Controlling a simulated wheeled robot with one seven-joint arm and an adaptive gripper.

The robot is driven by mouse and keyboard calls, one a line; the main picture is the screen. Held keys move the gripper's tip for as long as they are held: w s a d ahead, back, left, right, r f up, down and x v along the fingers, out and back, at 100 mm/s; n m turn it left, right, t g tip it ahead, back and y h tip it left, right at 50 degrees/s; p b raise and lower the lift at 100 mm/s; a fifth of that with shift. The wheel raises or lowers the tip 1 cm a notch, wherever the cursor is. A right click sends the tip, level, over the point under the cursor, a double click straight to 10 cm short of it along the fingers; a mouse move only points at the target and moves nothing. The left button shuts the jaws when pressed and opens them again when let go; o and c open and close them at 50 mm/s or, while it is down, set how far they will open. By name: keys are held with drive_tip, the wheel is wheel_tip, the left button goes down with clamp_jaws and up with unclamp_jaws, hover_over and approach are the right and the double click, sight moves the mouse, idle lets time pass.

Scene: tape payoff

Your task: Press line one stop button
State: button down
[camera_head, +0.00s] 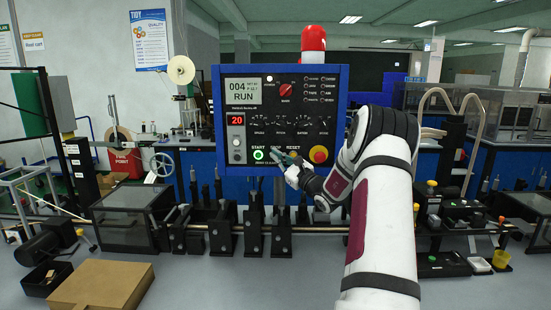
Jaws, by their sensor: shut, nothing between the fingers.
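A blue-framed control panel (279,116) stands in the middle of the head view. Its screen (245,91) reads 004 and RUN. Along its lower edge are a lit green START button (258,155), a partly hidden label between START and RESET, and a red emergency knob on yellow (319,154). My gripper (278,155) is shut and empty, with its tips in front of the panel between the START and RESET labels. The button under the middle label is hidden behind the gripper. I cannot tell whether the tips touch the panel.
A row of black clamps and rails (230,235) runs below the panel. A red lamp (313,42) tops the panel. A black stand with curved tubes (455,150) is at right.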

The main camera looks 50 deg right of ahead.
drive_tip(key=shift+w+d, duration=0.15)
idle(0.3)
drive_tip(key=shift+s+a, duration=0.35)
drive_tip(key=shift+a, duration=0.05)
drive_tip(key=s+a+p, duration=0.1)
drive_tip(key=s+a, duration=0.1)
drive_tip(key=s+a+p, duration=0.1)
drive_tip(key=a+p, duration=0.1)
drive_tip(key=shift+s+a, duration=0.3)
drive_tip(key=shift+s, duration=0.1)
idle(0.9)
